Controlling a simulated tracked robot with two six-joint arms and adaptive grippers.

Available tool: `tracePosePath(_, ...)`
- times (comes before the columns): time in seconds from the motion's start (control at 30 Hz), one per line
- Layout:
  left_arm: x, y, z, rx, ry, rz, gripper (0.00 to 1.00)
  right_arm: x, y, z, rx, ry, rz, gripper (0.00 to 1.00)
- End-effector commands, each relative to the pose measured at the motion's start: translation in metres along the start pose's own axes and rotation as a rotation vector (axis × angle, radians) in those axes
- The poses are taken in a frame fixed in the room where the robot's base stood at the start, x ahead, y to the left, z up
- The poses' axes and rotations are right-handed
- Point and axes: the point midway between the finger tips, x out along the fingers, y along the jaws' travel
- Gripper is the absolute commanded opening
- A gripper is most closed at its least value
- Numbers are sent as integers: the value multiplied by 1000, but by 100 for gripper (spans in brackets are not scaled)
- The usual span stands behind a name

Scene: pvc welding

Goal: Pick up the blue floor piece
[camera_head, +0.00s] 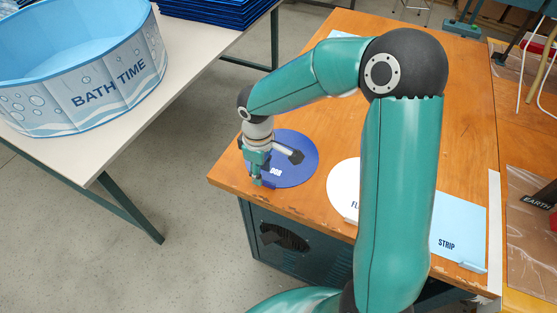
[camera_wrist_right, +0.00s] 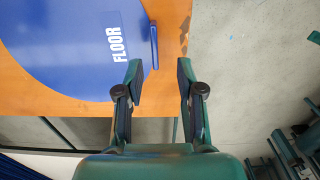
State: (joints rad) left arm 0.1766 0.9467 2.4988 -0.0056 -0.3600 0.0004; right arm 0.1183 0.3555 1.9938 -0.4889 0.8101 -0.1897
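The blue floor piece (camera_head: 300,174) is a round, flat disc lying at the left corner of the wooden table. In the right wrist view the disc (camera_wrist_right: 60,45) shows its white FLOOR label and a small raised blue tab (camera_wrist_right: 154,47) at its edge. My right gripper (camera_head: 276,170) is over the disc and partly covers it and its label in the head view. In the right wrist view the right gripper (camera_wrist_right: 160,65) is open and empty, with the tab ahead of the gap between its fingers. My left gripper is in neither view.
A white disc (camera_head: 341,183) lies beside the blue one, partly hidden by my right arm. A light blue STRIP sheet (camera_head: 459,225) lies farther right. A BATH TIME pool (camera_head: 100,92) stands on the pale table (camera_head: 185,75) at left, across an open floor gap.

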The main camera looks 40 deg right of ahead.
Motion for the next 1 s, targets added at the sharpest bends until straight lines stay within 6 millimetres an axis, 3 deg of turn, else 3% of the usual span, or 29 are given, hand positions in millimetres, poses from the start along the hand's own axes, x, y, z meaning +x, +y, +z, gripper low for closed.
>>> tracePosePath(0.3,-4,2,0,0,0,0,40,42,5,1,0,-4,-2,38)
tracePosePath(0.6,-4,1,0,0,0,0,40,46,5,0,-2,-1,0,38)
tracePosePath(0.83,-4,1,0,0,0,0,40,46,5,0,-2,-1,0,0)
tracePosePath(1.0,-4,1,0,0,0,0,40,46,5,0,-2,-1,0,0)
